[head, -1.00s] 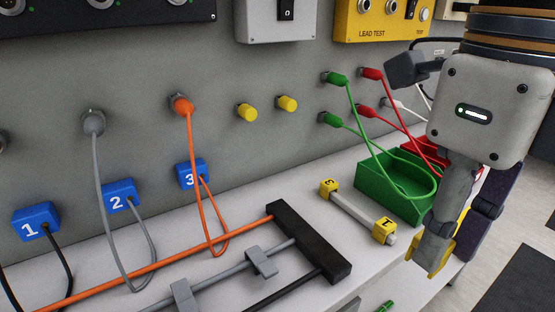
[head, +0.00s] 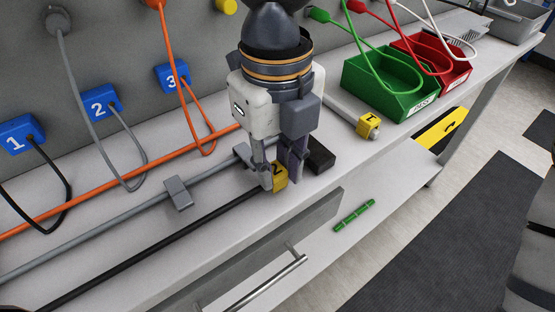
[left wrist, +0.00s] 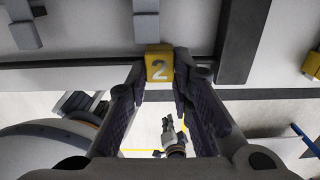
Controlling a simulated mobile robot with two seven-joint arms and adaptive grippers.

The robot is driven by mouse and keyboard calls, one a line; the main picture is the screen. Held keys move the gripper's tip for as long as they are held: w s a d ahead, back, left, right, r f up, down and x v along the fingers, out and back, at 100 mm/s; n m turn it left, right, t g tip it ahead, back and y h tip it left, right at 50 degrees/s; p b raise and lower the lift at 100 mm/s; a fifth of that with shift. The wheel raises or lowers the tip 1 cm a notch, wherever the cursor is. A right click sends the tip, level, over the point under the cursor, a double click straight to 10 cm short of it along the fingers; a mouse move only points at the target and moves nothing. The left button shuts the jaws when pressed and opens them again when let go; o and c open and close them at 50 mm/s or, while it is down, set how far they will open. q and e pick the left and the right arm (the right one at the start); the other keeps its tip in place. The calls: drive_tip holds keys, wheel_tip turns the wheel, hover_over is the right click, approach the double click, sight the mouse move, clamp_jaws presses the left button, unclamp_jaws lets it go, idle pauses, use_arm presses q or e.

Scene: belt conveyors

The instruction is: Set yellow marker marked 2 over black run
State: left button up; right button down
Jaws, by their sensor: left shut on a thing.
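The yellow marker with a 2 (head: 280,177) is between the fingers of my left gripper (head: 277,172), which is shut on it. In the left wrist view the marker (left wrist: 159,66) faces up with its 2 readable, between the fingertips. The black run (head: 150,242) is the front one of three lines along the bench. In the left wrist view it passes at the marker's place, with the run (left wrist: 75,64) showing left of it. I cannot tell whether the marker touches or sits around the run.
A black end block (head: 320,156) stands just right of my gripper. Grey clips, one of them (head: 178,193) to the left, sit on the grey run (head: 110,221). Marker 1 (head: 369,125) is on a white rod. Green (head: 395,105) and red (head: 450,78) bins stand beyond.

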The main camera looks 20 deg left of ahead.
sight(277, 173)
use_arm(q)
drive_tip(key=shift+f, duration=0.15)
drive_tip(key=o, duration=0.8)
wheel_tip(277, 173, up, 12)
drive_tip(key=shift+r, duration=0.15)
